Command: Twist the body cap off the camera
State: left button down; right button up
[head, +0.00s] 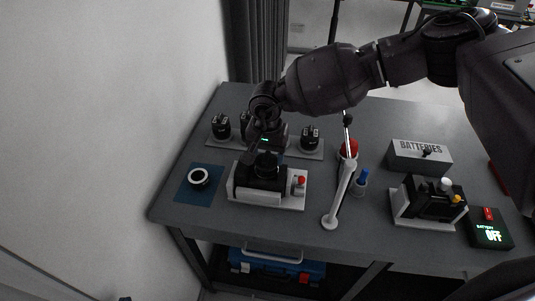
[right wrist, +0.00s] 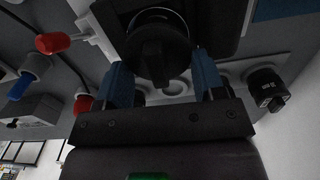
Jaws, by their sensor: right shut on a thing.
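The black camera (head: 243,178) sits on a white base near the front left of the table. Its dark round body cap (head: 265,165) shows at the top of the camera, under my right gripper (head: 266,150). In the right wrist view the cap (right wrist: 158,47), with a raised grip across it, lies between the two blue fingers of my right gripper (right wrist: 162,75). These fingers are shut on the cap's sides. The cap is at the camera body; I cannot tell whether it is still seated. My left gripper is not in view.
A blue mat (head: 186,192) with a ring-shaped part (head: 199,177) lies left of the camera. Black lenses or caps (head: 310,137) stand on a grey rack behind. A white lever arm (head: 341,195), a second camera (head: 428,198) and a batteries box (head: 420,158) stand to the right.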

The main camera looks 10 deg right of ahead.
jog(key=shift+r+p, duration=0.5)
jog(key=shift+r, duration=0.6)
